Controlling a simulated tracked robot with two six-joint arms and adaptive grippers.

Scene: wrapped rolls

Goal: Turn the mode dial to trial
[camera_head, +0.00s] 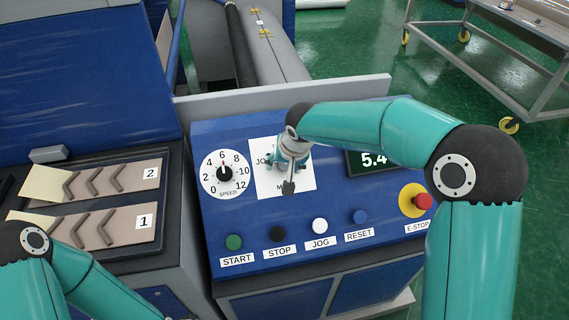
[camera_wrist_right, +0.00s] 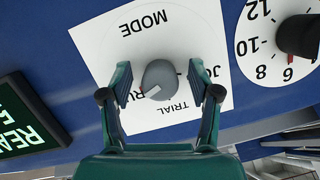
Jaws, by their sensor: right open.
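The mode dial's white plate (camera_head: 264,184) is on the blue sloping control panel. In the right wrist view its round grey knob (camera_wrist_right: 162,76) sits at the plate's middle, with a pale pointer with a red mark aimed toward the partly hidden "RU..." label. The trial label (camera_wrist_right: 173,108) reads beside the knob, clear of the pointer. My right gripper (camera_head: 288,163) is over the plate and hides the knob in the head view. In the wrist view its open fingers stand on either side of the knob, with gaps. My left arm shows at lower left; its gripper is out of view.
The speed dial (camera_head: 224,173) is left of the plate and a lit display (camera_head: 372,160) is right. Start, stop, jog and reset buttons (camera_head: 320,226) run below. The red E-stop (camera_head: 422,202) is at the right, near my right arm. Numbered sample boards (camera_head: 120,180) lie left.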

